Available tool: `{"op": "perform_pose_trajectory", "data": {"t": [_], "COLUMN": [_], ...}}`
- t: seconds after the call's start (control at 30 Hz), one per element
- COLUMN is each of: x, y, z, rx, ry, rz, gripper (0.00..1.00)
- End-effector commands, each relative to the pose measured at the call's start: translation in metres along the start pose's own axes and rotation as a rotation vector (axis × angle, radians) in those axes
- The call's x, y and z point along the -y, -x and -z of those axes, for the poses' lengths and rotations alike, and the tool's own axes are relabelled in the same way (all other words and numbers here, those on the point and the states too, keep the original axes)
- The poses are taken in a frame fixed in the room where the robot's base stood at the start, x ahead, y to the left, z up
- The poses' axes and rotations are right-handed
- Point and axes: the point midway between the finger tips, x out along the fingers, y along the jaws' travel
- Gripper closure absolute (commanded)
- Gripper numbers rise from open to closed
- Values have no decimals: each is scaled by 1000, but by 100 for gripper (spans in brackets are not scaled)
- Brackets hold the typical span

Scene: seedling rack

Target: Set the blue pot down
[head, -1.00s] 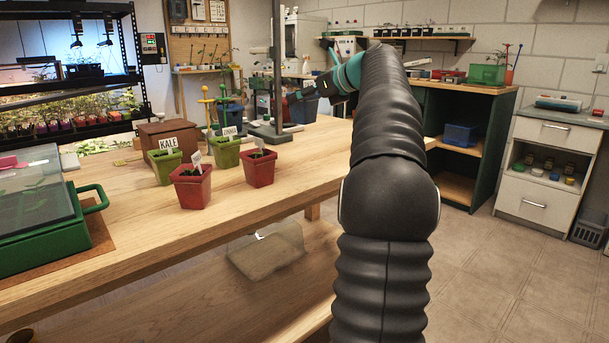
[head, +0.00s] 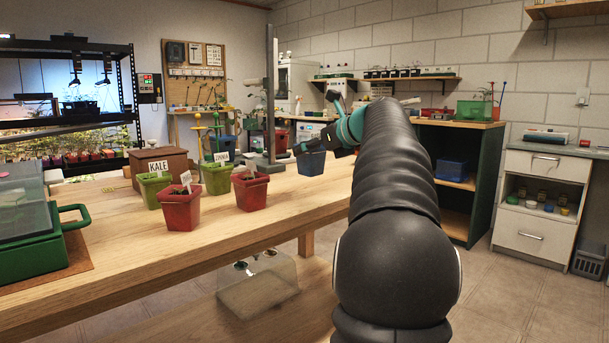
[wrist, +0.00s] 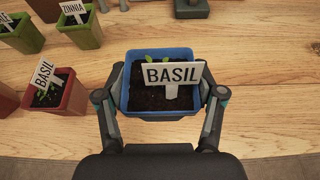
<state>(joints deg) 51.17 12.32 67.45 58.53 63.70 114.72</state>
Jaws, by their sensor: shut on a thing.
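The blue pot (wrist: 127,102) holds dark soil, small green sprouts and a white BASIL label. It looks upright over the wooden bench (wrist: 262,120). My gripper (wrist: 160,92) is shut on it, one finger at each side of the rim.
Red pots (head: 180,210) (head: 251,192) and green pots (head: 153,192) (head: 217,180) stand left of the blue pot. A brown box (head: 163,162) and an upright grey post (head: 271,90) stand behind.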

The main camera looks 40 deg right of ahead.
Motion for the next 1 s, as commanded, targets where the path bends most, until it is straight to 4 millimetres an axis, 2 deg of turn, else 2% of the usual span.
{"op": "perform_pose_trajectory", "data": {"t": [0.1,0.27,0.5,0.6,0.97,1.0], "x": [-4,-5,-5,-5,-4,-4], "y": [-17,-24,-35,-38,-39,-39], "z": [3,5,34,42,43,43], "rx": [0,0,-1,0,1,0], "ry": [0,0,-1,-1,0,0], "rz": [-1,1,1,1,1,1], "gripper": [71,71,71,71,71,29]}}
